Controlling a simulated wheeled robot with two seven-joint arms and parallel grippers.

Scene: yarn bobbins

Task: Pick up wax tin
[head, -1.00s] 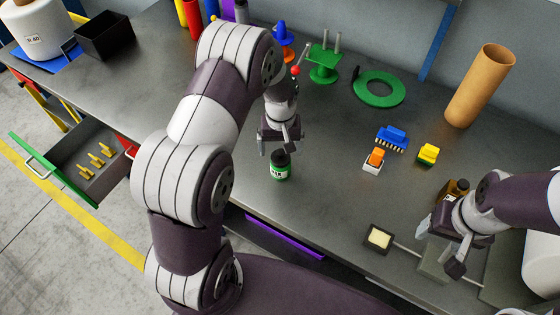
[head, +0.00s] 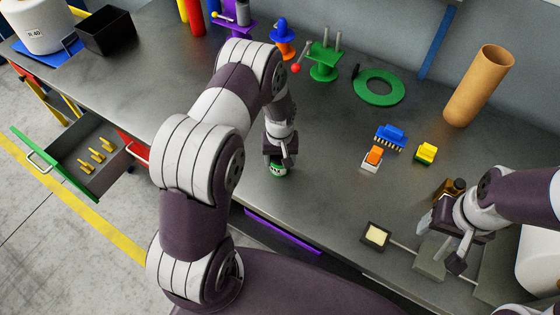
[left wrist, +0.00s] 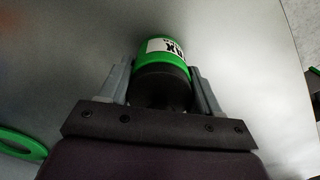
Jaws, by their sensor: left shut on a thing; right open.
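The wax tin is a small green can with a black top and a white label; it stands on the grey workbench in the head view (head: 278,170). In the left wrist view the wax tin (left wrist: 165,47) sits between the two grey fingers, its label partly readable as "AX". My left gripper (head: 280,161) is shut on its black top from above, hiding most of the tin in the head view. My right gripper (head: 440,240) is open at the right, beside a dark brown bottle (head: 450,190).
A green ring (head: 379,87), a green stand (head: 323,66) and a blue-orange piece (head: 283,38) stand behind. Blue (head: 390,136), orange (head: 372,158) and yellow (head: 427,153) items lie to the right. An open drawer (head: 92,158) is at left. Bench around the tin is clear.

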